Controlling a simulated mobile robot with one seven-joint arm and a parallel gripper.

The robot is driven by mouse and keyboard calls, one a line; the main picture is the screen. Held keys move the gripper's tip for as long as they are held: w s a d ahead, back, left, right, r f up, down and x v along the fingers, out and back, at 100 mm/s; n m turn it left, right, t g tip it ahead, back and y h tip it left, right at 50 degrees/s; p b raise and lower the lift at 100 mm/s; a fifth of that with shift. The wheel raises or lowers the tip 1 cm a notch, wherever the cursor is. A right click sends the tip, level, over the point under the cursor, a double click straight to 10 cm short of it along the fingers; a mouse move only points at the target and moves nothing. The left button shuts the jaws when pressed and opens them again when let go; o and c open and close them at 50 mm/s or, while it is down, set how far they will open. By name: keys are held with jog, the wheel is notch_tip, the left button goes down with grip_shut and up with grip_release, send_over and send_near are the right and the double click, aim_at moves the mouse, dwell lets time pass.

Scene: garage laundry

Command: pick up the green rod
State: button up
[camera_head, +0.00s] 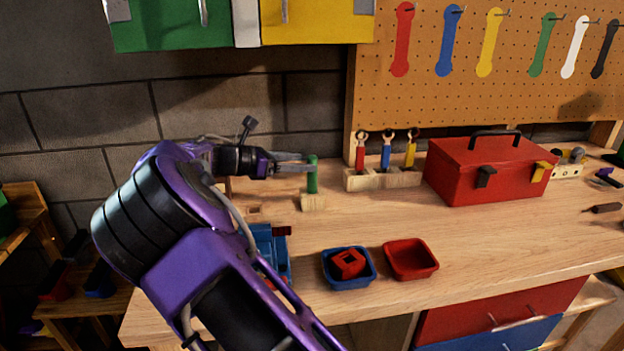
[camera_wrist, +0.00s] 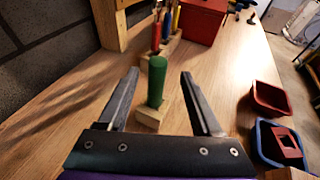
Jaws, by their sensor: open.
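The green rod (camera_head: 312,176) stands upright in a small wooden block (camera_head: 313,202) on the workbench. In the wrist view the green rod (camera_wrist: 156,80) shows between the two fingers, with its wooden block (camera_wrist: 149,117) below. My gripper (camera_head: 297,162) is open and level at the upper part of the rod, with the fingers reaching from the left. In the wrist view my gripper (camera_wrist: 160,78) has a finger on each side of the rod, with visible gaps on both sides. The rod's top is in plain view.
Close behind and right is a wooden holder (camera_head: 383,181) with red, blue and yellow tools. A red toolbox (camera_head: 487,170) stands right of it. A blue bin (camera_head: 349,283) with a red piece and an empty red bin (camera_head: 411,259) sit in front. A pegboard (camera_head: 480,100) rises behind.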

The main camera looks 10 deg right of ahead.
aim_at(308, 162)
jog(key=x, duration=0.4)
jog(key=shift+w+d+f+b, duration=0.1)
jog(key=shift+w+d+b, duration=0.1)
jog(key=shift+b, duration=0.15)
grip_shut()
